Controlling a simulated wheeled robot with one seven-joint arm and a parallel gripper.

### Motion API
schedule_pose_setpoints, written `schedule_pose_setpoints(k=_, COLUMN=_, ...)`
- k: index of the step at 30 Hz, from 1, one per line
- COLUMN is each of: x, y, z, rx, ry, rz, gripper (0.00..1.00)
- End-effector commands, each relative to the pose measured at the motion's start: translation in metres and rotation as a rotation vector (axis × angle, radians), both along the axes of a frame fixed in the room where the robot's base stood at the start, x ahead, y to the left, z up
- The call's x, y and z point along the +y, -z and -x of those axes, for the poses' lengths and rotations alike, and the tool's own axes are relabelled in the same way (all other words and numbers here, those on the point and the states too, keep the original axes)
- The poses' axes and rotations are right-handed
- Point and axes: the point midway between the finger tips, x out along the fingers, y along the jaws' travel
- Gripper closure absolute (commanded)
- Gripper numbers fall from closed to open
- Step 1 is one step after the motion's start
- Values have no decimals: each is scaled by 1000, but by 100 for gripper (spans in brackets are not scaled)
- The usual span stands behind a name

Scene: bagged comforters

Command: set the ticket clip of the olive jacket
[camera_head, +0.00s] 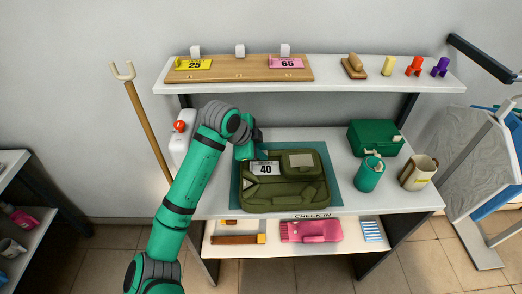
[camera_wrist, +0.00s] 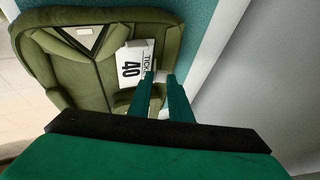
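The olive jacket (camera_head: 285,193) lies folded on a teal mat (camera_head: 236,187) on the table. A white ticket marked 40 (camera_head: 265,169) is over its upper left part; in the wrist view the ticket (camera_wrist: 134,63) lies against or just above the green cloth, and I cannot tell which. My gripper (camera_wrist: 160,77) is at the ticket's edge, with its teal fingertips on either side of a small white clip piece and seemingly closed on it. In the head view my gripper (camera_head: 250,156) partly hides the ticket's upper left side.
A wooden board (camera_head: 240,74) on the shelf holds a yellow ticket 25 (camera_head: 194,64) and a pink ticket 65 (camera_head: 286,62), with a bare middle.

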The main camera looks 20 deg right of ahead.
Motion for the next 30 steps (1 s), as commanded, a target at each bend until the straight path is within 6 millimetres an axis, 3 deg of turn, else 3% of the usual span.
schedule_pose_setpoints(k=15, x=-3, y=-1, z=-12, rx=197, ry=0, rz=-52, gripper=100)
schedule_pose_setpoints(k=25, x=-2, y=-1, z=-12, rx=205, ry=-1, rz=-54, gripper=100)
schedule_pose_setpoints(k=26, x=-2, y=-2, z=-12, rx=205, ry=-1, rz=-54, gripper=80)
schedule_pose_setpoints(k=27, x=-2, y=-2, z=-12, rx=205, ry=-1, rz=-54, gripper=70)
schedule_pose_setpoints(k=28, x=-2, y=-2, z=-12, rx=205, ry=-1, rz=-54, gripper=65)
schedule_pose_setpoints(k=30, x=-3, y=-2, z=-12, rx=205, ry=-1, rz=-54, gripper=65)
